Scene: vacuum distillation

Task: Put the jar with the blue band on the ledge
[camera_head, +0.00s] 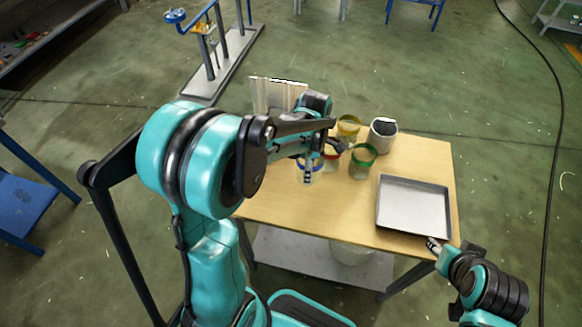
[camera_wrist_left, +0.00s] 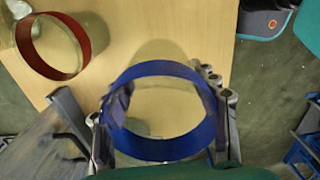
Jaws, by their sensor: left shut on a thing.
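The jar with the blue band (camera_wrist_left: 165,148) sits between the two fingers of my left gripper (camera_wrist_left: 163,112) in the left wrist view, one finger on each side. In the head view this jar (camera_head: 318,170) is partly hidden by my left gripper (camera_head: 308,172), near the left part of the table. The gripper is shut on it. I cannot tell whether its base touches the table. A pale, panelled upright piece (camera_head: 277,95) stands behind my left arm; I cannot tell if it is the ledge. My right gripper (camera_head: 434,244) is by the tray's near right corner, apparently empty.
Jars with red (camera_wrist_left: 52,72), green (camera_head: 363,162) and yellow (camera_head: 349,126) bands stand close by on the wooden table (camera_head: 350,215). A white container (camera_head: 383,134) stands behind them. A grey tray (camera_head: 413,232) lies at the right. The table's front middle is clear.

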